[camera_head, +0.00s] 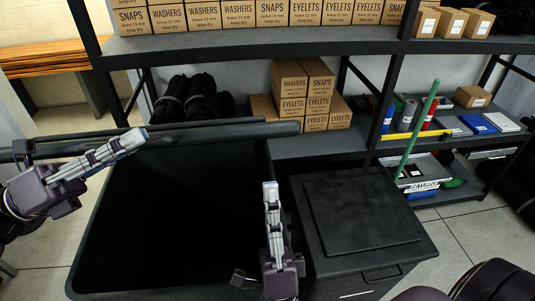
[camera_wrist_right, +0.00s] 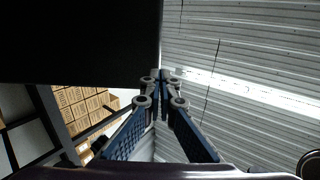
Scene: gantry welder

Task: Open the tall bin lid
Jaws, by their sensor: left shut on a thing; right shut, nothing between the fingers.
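The tall black bin (camera_head: 165,215) stands in front of me in the head view, its dark inside exposed. Its lid (camera_head: 215,134) is raised and seen nearly edge-on, as a long dark bar across the bin's back. My left gripper (camera_head: 139,138) is shut on the lid's edge, left of its middle. My right gripper (camera_head: 270,187) is shut and empty, pointing up over the bin's right side. Its closed fingers (camera_wrist_right: 161,76) also show in the right wrist view, with a large dark surface at upper left that I cannot identify.
A lower black cabinet with a flat lid (camera_head: 362,213) stands right of the bin. Behind are dark shelves (camera_head: 250,42) with cardboard boxes (camera_head: 305,90) and rolled black bundles (camera_head: 190,98). A green pole (camera_head: 418,125) leans at the right. Some floor (camera_head: 475,240) is clear at right.

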